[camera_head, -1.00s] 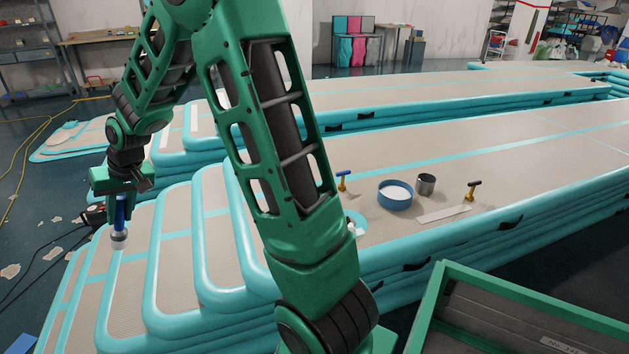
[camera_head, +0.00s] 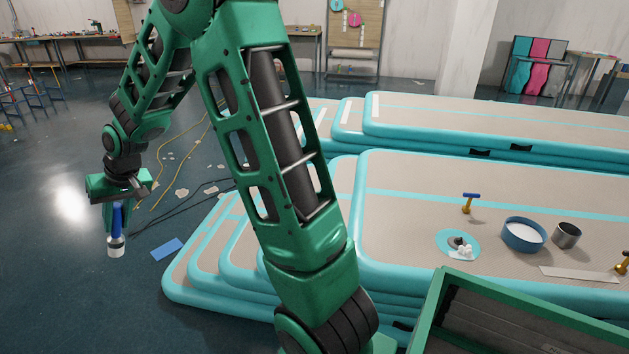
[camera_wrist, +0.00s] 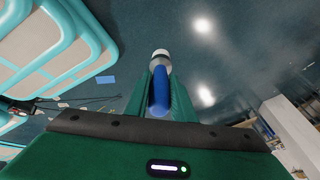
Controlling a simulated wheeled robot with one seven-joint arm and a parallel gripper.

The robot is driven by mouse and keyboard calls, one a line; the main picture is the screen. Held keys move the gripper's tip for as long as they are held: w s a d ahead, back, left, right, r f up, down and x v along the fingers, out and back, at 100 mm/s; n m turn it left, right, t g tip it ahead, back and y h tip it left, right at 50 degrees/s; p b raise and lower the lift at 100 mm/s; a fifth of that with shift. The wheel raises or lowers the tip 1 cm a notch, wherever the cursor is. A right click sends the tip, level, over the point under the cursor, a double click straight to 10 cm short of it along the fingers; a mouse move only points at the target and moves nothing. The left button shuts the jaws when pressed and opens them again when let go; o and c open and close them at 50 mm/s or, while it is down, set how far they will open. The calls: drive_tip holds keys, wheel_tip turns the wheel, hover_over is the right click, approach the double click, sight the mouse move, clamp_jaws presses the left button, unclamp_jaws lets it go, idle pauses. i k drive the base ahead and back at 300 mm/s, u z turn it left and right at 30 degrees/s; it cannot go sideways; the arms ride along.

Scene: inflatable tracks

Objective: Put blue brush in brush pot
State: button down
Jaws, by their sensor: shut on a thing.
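My gripper (camera_head: 117,208) is shut on the blue brush (camera_head: 116,240), which hangs upright with its pale bristle end and metal band down. In the head view it is held over the open floor, left of the inflatable tracks. In the wrist view the blue handle (camera_wrist: 160,92) lies between my fingers (camera_wrist: 160,100). A grey metal pot (camera_head: 566,235), which looks like the brush pot, stands on the near track at the right, far from my gripper. My arm hides part of the tracks.
On the near track (camera_head: 420,204) are a blue tub with white contents (camera_head: 523,235), a roller tool (camera_head: 468,203), a teal disc (camera_head: 457,244) and a flat strip (camera_head: 580,274). A green-framed crate (camera_head: 520,310) is at the front right. A blue sheet (camera_head: 167,249) lies on the floor.

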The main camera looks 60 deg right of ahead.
sight(561, 240)
drive_tip(key=u, duration=0.1)
drive_tip(key=k, duration=1.75)
drive_tip(key=z, duration=2.4)
drive_tip(key=i, duration=1)
drive_tip(key=z, duration=0.1)
